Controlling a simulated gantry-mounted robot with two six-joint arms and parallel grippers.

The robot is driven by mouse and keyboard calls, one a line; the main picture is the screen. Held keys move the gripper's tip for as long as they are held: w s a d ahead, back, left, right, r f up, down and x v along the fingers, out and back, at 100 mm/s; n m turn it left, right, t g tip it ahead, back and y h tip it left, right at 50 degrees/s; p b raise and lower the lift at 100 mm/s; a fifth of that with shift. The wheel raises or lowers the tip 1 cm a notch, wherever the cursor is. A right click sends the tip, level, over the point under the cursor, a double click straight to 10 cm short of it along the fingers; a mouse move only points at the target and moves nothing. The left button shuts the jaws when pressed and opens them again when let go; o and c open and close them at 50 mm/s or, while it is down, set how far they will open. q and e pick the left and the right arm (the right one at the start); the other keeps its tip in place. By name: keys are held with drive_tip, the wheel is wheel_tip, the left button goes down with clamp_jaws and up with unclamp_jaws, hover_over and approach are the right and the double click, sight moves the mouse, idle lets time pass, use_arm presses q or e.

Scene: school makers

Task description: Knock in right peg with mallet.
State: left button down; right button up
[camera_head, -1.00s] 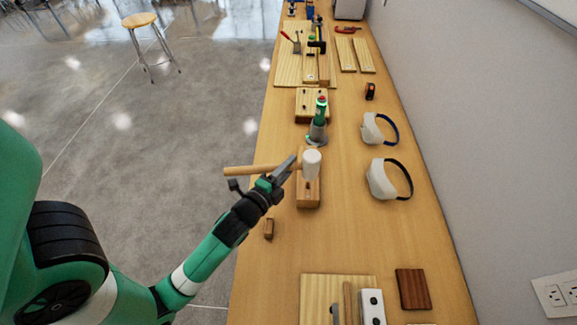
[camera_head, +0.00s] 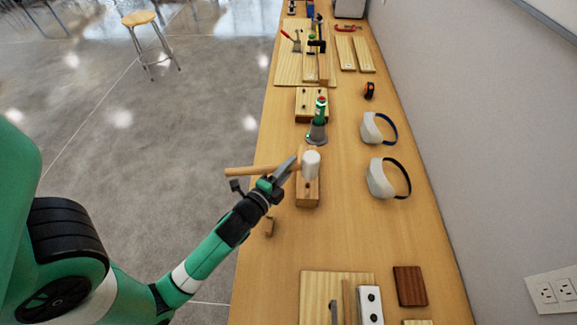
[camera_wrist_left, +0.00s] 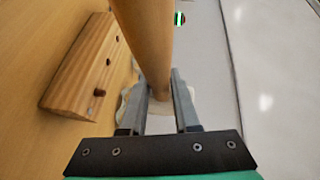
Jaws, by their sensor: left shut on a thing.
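My left gripper (camera_head: 284,170) is shut on the wooden handle (camera_head: 245,171) of the mallet, close to its white head (camera_head: 311,162). The handle lies roughly level in the head view, and its free end points left. The handle (camera_wrist_left: 148,40) also fills the middle of the left wrist view, between the two fingers (camera_wrist_left: 158,105). A wooden peg block (camera_head: 307,192) sits on the bench beneath the mallet, partly hidden by it. In the left wrist view the block (camera_wrist_left: 75,70) shows a brown peg (camera_wrist_left: 99,92) and dark spots along its top. My right gripper is not in view.
A small brown block (camera_head: 268,227) lies near the bench's left edge. A green bottle-like thing (camera_head: 319,115) stands behind the peg block. Two white visors (camera_head: 379,180) (camera_head: 372,128) lie to the right. The bench (camera_head: 350,235) is clear in front of the peg block.

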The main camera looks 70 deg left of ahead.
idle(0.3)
use_arm(q)
wheel_tip(320, 180, down, 6)
drive_tip(key=b, duration=0.5)
wheel_tip(320, 180, up, 6)
drive_tip(key=p, duration=0.6)
drive_tip(key=shift+f, duration=0.25)
wheel_tip(320, 180, down, 6)
drive_tip(key=b, duration=0.6)
wheel_tip(320, 180, up, 6)
drive_tip(key=p, duration=0.6)
drive_tip(key=shift+p, duration=0.4)
drive_tip(key=shift+f, duration=0.3)
drive_tip(key=shift+b, duration=0.35)
